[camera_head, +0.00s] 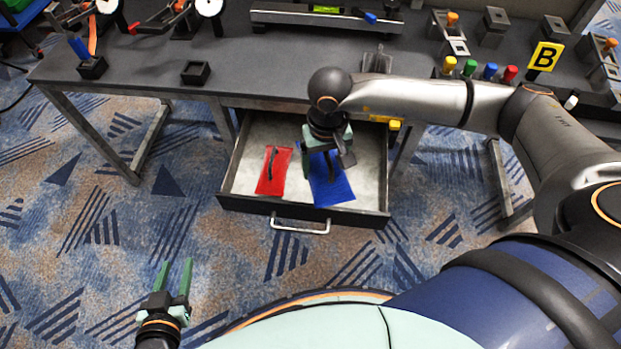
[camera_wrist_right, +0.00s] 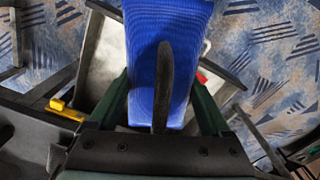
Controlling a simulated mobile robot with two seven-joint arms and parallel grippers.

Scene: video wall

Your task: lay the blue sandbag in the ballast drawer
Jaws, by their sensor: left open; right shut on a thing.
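The blue sandbag (camera_head: 333,183) hangs below my right gripper (camera_head: 327,167), over the right part of the open ballast drawer (camera_head: 352,212). In the right wrist view the blue sandbag (camera_wrist_right: 168,40) shows close up, with its dark handle strap between the fingers of my right gripper (camera_wrist_right: 165,100). I cannot tell whether the bag touches the drawer floor. A red sandbag (camera_head: 274,170) lies in the left part of the drawer and has a dark strap. My left gripper (camera_head: 174,277) is open and empty, above the carpet in front of the drawer, at the lower left.
The dark workbench (camera_head: 270,75) stands above the drawer. Several coloured pegs and a yellow B sign (camera_head: 546,56) are at its right. A black square holder (camera_head: 196,72) is at its left. The drawer's metal handle (camera_head: 300,226) faces front. The carpet in front is clear.

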